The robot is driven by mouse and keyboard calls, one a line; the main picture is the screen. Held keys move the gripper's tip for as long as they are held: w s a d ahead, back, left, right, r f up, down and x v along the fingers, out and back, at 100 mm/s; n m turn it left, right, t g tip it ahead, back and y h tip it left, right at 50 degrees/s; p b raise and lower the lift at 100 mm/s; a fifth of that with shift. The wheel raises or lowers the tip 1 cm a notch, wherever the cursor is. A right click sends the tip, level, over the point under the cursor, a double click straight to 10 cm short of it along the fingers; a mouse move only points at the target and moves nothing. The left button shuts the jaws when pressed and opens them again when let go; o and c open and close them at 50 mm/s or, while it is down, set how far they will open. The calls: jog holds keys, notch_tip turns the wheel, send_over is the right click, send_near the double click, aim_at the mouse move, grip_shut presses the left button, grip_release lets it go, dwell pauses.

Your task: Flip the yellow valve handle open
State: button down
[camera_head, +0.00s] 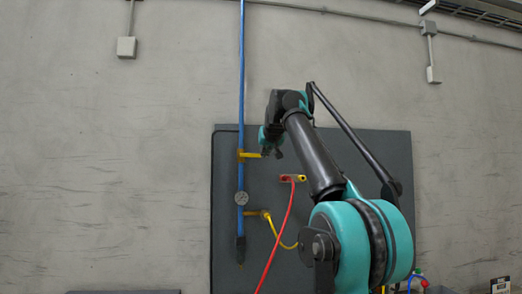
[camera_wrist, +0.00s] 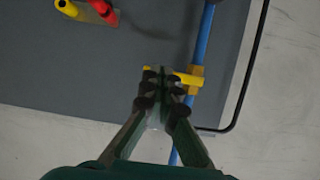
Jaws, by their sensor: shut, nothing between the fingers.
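The yellow valve handle (camera_head: 251,155) sticks out sideways to the right from the blue pipe (camera_head: 241,90), across the pipe's line. In the wrist view the handle (camera_wrist: 188,78) points left from its brass-coloured valve body on the blue pipe (camera_wrist: 203,40). My gripper (camera_head: 271,153) is at the free end of the handle in the head view. In the wrist view my gripper (camera_wrist: 162,74) is shut with nothing between its fingers. Its fingertips overlap the free end of the handle and hide part of it. I cannot tell whether they touch it.
A dark grey panel (camera_head: 226,200) stands behind the pipe. A red hose (camera_head: 281,230) hangs from a fitting to the right. A black bent rail (camera_wrist: 253,70) runs along the panel edge.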

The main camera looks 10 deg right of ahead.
notch_tip(320, 180, up, 9)
jog(key=s+t, duration=0.1)
jog(key=s, duration=0.1)
jog(key=shift+s, duration=0.15)
